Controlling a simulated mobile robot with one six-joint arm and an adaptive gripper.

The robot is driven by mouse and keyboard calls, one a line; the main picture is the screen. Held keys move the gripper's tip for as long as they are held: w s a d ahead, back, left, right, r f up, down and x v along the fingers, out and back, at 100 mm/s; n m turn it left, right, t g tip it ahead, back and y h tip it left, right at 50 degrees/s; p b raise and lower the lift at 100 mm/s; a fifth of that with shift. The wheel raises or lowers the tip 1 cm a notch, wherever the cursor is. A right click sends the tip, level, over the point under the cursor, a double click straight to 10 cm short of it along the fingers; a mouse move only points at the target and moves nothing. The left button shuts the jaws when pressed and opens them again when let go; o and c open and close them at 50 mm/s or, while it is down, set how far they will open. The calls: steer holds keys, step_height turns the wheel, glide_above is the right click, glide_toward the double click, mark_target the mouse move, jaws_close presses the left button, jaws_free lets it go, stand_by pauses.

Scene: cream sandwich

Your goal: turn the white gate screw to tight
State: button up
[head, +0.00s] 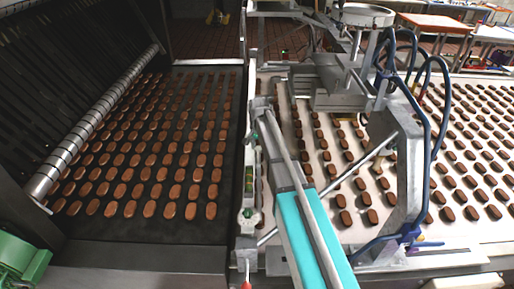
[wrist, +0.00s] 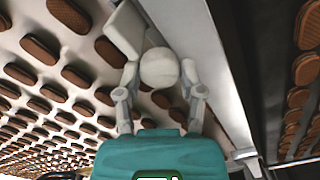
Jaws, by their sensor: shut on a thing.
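The white gate screw shows in the wrist view as a pale round head (wrist: 160,68), beside a white flat plate (wrist: 124,30). My gripper (wrist: 160,82) has one grey finger on each side of the round head and is shut on it. The teal gripper body fills the bottom middle of that view. How far the screw is turned cannot be told. In the head view my teal and grey arm reaches from the bottom edge up to the rail between the belts. I cannot make out the fingers or the screw clearly there.
A dark belt (head: 120,228) with rows of brown biscuits lies left of the rail (head: 249,160). A pale belt (head: 320,228) with more biscuits lies right. A grey metal frame (head: 408,165) with blue hoses (head: 428,66) stands close right of my arm. A metal roller (head: 95,125) spans the left.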

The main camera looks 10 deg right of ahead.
steer(key=shift+a, duration=0.25)
steer(key=shift+c, duration=0.5)
steer(key=shift+d, duration=0.15)
steer(key=shift+m, duration=0.3)
steer(key=shift+w+m, duration=0.1)
steer(key=shift+m, duration=3)
steer(key=o, duration=1.2)
